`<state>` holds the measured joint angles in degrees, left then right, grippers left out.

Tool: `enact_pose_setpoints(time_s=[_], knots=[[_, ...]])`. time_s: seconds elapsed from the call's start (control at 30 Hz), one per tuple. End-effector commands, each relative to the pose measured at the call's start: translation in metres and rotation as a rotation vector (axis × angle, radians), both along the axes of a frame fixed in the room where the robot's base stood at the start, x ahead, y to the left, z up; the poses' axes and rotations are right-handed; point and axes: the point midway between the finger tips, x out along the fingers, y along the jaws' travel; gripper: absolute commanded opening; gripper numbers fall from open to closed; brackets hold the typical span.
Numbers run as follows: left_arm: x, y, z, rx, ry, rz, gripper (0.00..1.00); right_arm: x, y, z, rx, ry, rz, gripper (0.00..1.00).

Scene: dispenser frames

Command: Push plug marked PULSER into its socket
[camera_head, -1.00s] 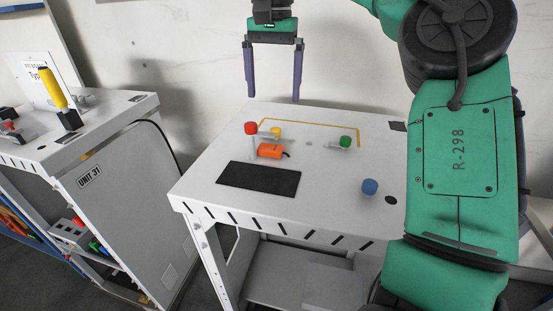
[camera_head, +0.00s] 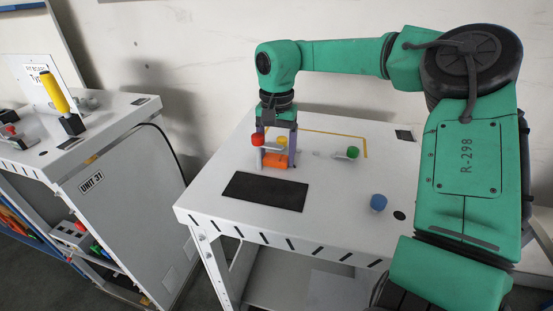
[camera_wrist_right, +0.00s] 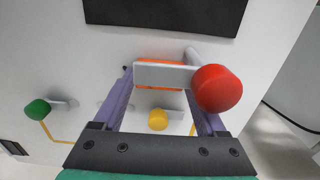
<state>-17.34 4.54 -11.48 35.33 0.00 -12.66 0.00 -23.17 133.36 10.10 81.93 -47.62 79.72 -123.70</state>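An orange block (camera_head: 275,160), the likely plug, lies near the back left of the white table; no PULSER marking is legible. It also shows in the right wrist view (camera_wrist_right: 160,82), partly hidden behind a grey bar (camera_wrist_right: 162,73) with a red knob (camera_wrist_right: 217,88). My right gripper (camera_head: 277,155) points down over the block, its purple fingers apart on either side of it. Whether they touch it I cannot tell. In the right wrist view the fingers (camera_wrist_right: 160,75) flank the block's two ends. The socket is not clearly seen. My left gripper is out of view.
The red knob (camera_head: 258,139) stands close to my right gripper's left finger. A yellow knob (camera_wrist_right: 158,120) lies between the fingers' line, beyond the bar. A green knob (camera_head: 353,152), a blue knob (camera_head: 378,202) and a black pad (camera_head: 265,191) are also on the table (camera_head: 330,210).

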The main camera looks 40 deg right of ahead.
Motion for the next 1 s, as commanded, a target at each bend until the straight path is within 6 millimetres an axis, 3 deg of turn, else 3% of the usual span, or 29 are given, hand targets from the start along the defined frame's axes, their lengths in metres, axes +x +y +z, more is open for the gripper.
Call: enact_pose_setpoints(time_s=[0.03,0.1,0.17,0.47,0.7,1.0], knots=[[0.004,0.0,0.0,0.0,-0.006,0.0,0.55,0.0,0.0,0.0,0.001,-0.001,0.0,0.5],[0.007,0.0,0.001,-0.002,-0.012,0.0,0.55,0.0,0.0,0.0,0.001,-0.001,0.0,0.23],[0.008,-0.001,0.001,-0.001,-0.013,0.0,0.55,0.0,0.0,0.0,0.0,-0.001,0.0,0.11],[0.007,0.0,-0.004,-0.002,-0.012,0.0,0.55,0.001,0.0,0.004,-0.001,-0.004,0.0,0.11],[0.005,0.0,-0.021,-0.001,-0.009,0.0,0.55,0.001,0.0,0.035,-0.002,-0.006,-0.001,0.11],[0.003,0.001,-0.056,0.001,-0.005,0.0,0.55,-0.058,-0.04,0.03,0.004,-0.009,-0.001,0.11]])
